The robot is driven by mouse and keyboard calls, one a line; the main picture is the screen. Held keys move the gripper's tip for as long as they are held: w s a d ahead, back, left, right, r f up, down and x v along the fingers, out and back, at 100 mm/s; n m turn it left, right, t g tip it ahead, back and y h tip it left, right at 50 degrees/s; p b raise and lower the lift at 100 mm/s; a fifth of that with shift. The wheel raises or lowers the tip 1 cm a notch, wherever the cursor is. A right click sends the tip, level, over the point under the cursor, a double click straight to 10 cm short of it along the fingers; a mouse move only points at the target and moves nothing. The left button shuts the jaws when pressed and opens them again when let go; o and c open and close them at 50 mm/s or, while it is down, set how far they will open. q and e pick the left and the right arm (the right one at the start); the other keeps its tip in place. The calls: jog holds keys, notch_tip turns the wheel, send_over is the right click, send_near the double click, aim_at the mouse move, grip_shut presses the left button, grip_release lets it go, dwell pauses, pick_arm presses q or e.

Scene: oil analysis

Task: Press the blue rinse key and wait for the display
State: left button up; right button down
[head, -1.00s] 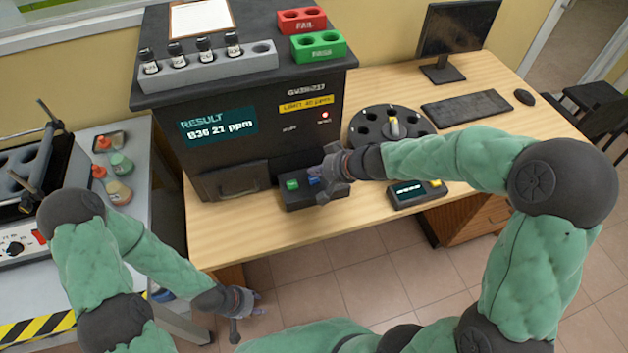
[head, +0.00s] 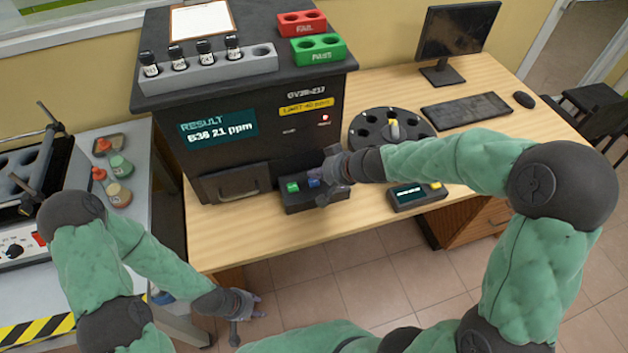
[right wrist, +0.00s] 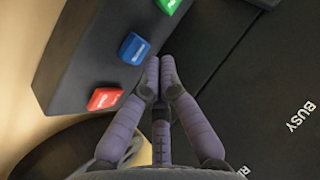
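The blue key (head: 313,183) sits on a dark key box in front of the analyzer, beside a green key (head: 292,187). In the right wrist view the blue key (right wrist: 133,48) lies between the green key (right wrist: 168,5) and a red key (right wrist: 105,98). My right gripper (right wrist: 160,68) has its fingertips together and empty, just to the right of the blue key in that view; contact cannot be told. It partly covers the key box in the head view. My left gripper (head: 246,316) is open and empty, low in front of the desk.
The black analyzer (head: 240,88) carries a grey rack (head: 208,75) of vials, a red FAIL block (head: 301,24) and a green PASS block (head: 318,49). A red lamp (head: 325,117) is lit. A carousel (head: 390,140) and small device (head: 417,195) stand right of the key box.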

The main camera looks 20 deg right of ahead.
aim_at(317, 182)
jog(key=shift+f, duration=0.15)
jog(key=shift+f+b, duration=0.3)
jog(key=shift+b, duration=0.2)
jog(key=shift+f, duration=0.45)
dwell(1.1)
jog(key=shift+r, duration=0.15)
jog(key=shift+r+p, duration=0.7)
jog(key=shift+r, duration=0.05)
jog(key=shift+r+p, duration=2.05)
jog(key=shift+r, duration=0.5)
